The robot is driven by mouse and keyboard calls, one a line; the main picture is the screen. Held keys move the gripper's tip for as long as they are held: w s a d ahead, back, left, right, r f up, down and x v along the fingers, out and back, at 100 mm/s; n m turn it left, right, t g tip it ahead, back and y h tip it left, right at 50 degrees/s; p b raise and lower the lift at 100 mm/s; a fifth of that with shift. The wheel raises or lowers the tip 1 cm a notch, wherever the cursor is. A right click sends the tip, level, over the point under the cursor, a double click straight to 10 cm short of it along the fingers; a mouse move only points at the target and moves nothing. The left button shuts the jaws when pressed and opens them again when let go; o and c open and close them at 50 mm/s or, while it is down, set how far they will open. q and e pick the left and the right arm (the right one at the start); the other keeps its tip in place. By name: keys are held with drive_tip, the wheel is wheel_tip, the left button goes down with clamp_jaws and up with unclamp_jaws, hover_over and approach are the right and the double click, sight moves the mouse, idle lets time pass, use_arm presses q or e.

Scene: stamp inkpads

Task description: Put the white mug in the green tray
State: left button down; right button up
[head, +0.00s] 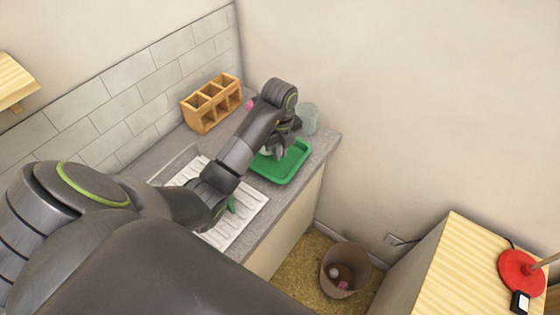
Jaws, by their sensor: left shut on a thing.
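The green tray (292,166) lies on the grey counter near its far right corner. My left gripper (276,154) reaches down over the tray's back left part, and my arm hides some of it. The gripper is shut on a small pale thing at its fingers, which looks like the white mug (265,152). Most of the mug is hidden by the gripper, so I cannot tell whether it touches the tray floor. My right gripper is not in view.
A wooden compartment box (212,103) stands by the tiled wall. A pale translucent cup (308,118) stands behind the tray. A white ribbed drainboard (236,224) lies nearer on the counter. A brown bin (345,271) stands on the floor beyond the counter edge.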

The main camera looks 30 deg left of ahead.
use_arm(q)
wheel_tip(320, 180, down, 2)
drive_tip(key=shift+s+f+p, duration=0.1)
drive_tip(key=shift+f+p, duration=0.1)
drive_tip(key=shift+p, duration=0.15)
drive_tip(key=shift+f, duration=0.3)
drive_tip(key=shift+f, duration=0.1)
drive_tip(key=c, duration=1.5)
unclamp_jaws()
